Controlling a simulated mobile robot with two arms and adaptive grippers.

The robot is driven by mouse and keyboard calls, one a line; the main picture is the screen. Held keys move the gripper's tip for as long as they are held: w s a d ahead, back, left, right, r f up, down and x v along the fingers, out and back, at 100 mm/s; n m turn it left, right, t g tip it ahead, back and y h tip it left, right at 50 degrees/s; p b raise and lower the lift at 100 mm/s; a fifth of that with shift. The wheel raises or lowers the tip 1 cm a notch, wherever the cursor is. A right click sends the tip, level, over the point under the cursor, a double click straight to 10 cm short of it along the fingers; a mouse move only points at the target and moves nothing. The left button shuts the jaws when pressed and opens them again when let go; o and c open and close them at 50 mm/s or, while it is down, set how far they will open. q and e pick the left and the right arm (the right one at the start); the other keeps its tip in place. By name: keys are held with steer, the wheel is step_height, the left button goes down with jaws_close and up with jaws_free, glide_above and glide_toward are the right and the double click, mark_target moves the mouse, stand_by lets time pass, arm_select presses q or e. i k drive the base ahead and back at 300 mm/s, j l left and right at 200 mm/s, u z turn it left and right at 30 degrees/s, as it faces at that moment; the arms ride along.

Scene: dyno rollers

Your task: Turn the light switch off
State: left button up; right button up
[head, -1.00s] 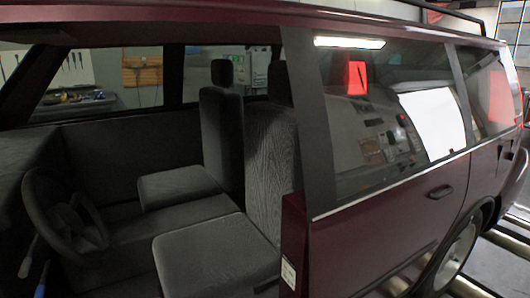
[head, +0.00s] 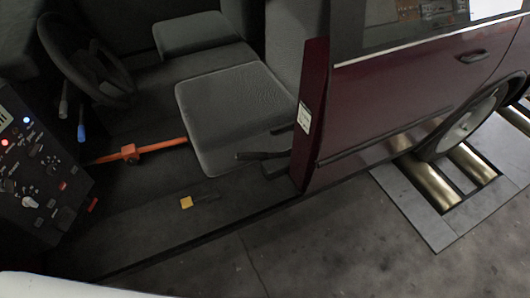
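A dark control panel (head: 38,178) stands at the left edge of the head view, beside the steering wheel. It carries lit red and blue lamps (head: 17,130), several white knobs and small switches. The panel is cut off by the left edge. I cannot tell which of its controls, if any, is the light switch. A grey lever (head: 64,100) and a blue-tipped lever (head: 81,125) stick out below the wheel. Neither of my grippers is in view.
The steering wheel (head: 90,62) is at the upper left, with a grey seat (head: 235,115) to its right. An orange bar (head: 150,147) and a yellow block (head: 187,202) are on the car floor. Metal rollers (head: 432,184) lie under the rear wheel. Bare floor is clear at lower right.

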mark_target(33, 151)
steer(key=u, duration=1.95)
